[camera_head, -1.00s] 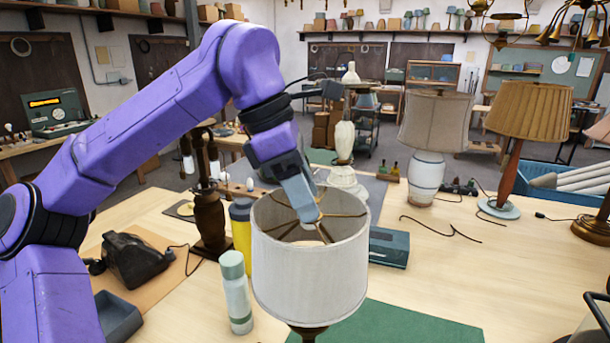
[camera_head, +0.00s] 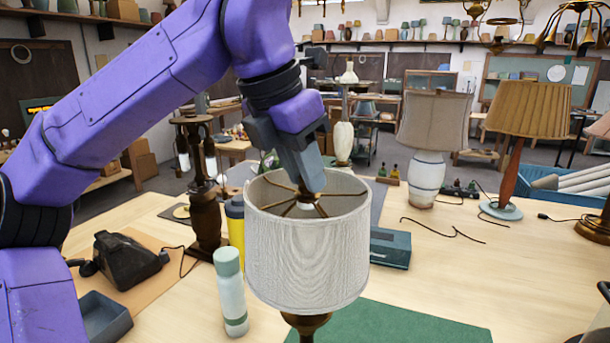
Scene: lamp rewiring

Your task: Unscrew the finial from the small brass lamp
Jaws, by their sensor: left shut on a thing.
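The small brass lamp has a pale fabric drum shade (camera_head: 307,262) and stands over the green mat in the head view. Its brass neck (camera_head: 308,325) shows below the shade and runs off the bottom edge. Brass spider arms (camera_head: 278,182) cross the shade's open top and meet near the middle. My left gripper (camera_head: 314,186) points down into the shade's opening at that hub. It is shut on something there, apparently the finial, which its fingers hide. My right gripper is not in view.
A pale green-capped bottle (camera_head: 231,295) and a yellow bottle (camera_head: 236,228) stand close left of the shade. A teal box (camera_head: 389,248) lies to its right. A black telephone-like object (camera_head: 127,260) is farther left. The green mat (camera_head: 410,325) has bare room at right.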

